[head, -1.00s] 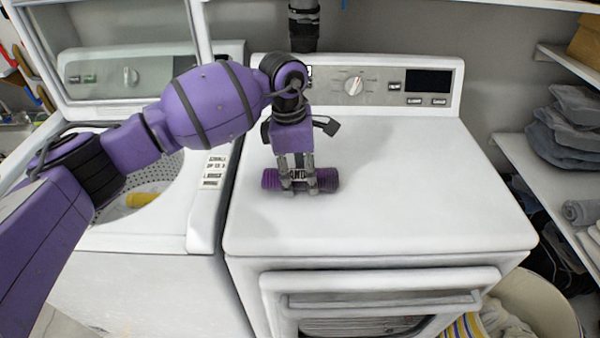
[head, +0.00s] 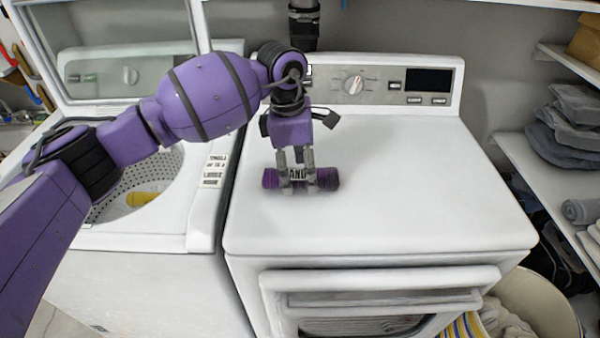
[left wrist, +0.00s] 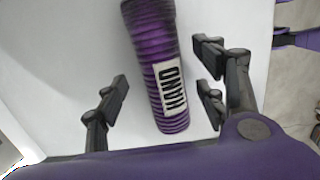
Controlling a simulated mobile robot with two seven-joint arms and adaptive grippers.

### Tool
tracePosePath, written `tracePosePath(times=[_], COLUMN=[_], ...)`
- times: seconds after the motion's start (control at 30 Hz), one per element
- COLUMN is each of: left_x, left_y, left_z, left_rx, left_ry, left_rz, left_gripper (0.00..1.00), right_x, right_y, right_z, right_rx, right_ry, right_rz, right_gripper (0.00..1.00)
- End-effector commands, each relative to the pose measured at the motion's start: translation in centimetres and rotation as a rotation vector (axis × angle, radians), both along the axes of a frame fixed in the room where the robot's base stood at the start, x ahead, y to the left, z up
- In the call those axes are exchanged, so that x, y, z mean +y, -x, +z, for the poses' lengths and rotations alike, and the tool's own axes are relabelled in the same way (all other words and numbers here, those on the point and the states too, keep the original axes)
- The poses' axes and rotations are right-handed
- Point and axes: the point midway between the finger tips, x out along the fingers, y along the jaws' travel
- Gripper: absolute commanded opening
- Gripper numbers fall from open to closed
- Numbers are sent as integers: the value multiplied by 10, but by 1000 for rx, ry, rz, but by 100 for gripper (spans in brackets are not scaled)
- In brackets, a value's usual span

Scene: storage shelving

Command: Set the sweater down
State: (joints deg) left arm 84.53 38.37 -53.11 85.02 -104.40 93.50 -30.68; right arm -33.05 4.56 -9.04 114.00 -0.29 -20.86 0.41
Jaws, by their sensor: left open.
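The sweater (head: 328,180) is a purple ribbed roll with a white label. It lies on its side on the white top of the dryer (head: 400,200), near the left edge. My left gripper (head: 300,188) points down over the middle of the roll, with its fingers around it. In the left wrist view the sweater (left wrist: 152,45) lies between the spread fingers of the left gripper (left wrist: 163,85), with a gap on each side. The right gripper is out of view.
An open washer (head: 200,215) stands at left, with a yellow cloth (head: 142,199) in its drum. The control panel (head: 385,85) rises behind. Shelves with folded clothes (head: 570,125) are at right, above a basket (head: 545,305). The dryer top is otherwise clear.

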Motion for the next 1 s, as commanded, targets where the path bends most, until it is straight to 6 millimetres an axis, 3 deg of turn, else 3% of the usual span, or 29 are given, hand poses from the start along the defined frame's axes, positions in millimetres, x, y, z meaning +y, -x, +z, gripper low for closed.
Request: tracePosePath(times=[0.3,0.5,1.0], left_x=[9,12,13], left_y=[-1,0,0], left_z=[68,97,106], left_rx=[-3,-1,0], left_ry=[-1,0,-1], left_rz=[0,1,0], left_gripper=[64,64,64], right_x=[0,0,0], right_y=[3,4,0], right_z=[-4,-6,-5], right_rx=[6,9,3], right_ry=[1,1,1], right_rz=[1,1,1], right_gripper=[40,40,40])
